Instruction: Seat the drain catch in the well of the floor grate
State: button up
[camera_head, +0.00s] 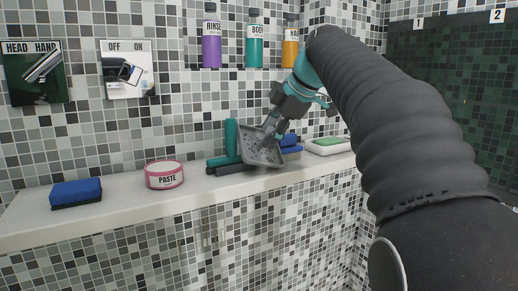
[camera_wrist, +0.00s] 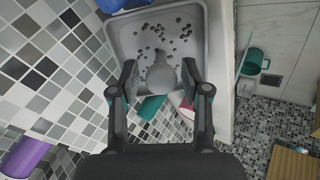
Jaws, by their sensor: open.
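The drain catch (camera_head: 256,150) looks like a grey square tray with small holes or dark specks, tilted at the edge of the counter ledge in the head view. A small dark square (camera_wrist: 269,81) at right may be the floor grate.
The ledge (camera_head: 110,206) carries a blue sponge (camera_head: 76,192), a paste tub (camera_head: 164,175), teal items (camera_head: 231,140) beside the catch and a soap dish (camera_head: 326,147). Bottles (camera_head: 212,45) stand above. A teal bucket (camera_wrist: 258,62) and wooden piece (camera_wrist: 292,162) lie at right.

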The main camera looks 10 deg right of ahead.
jog(key=shift+x, duration=1)
jog(key=shift+a, duration=0.1)
grip_shut()
jog(key=shift+s+r, duration=0.1)
jog(key=shift+r, duration=0.05)
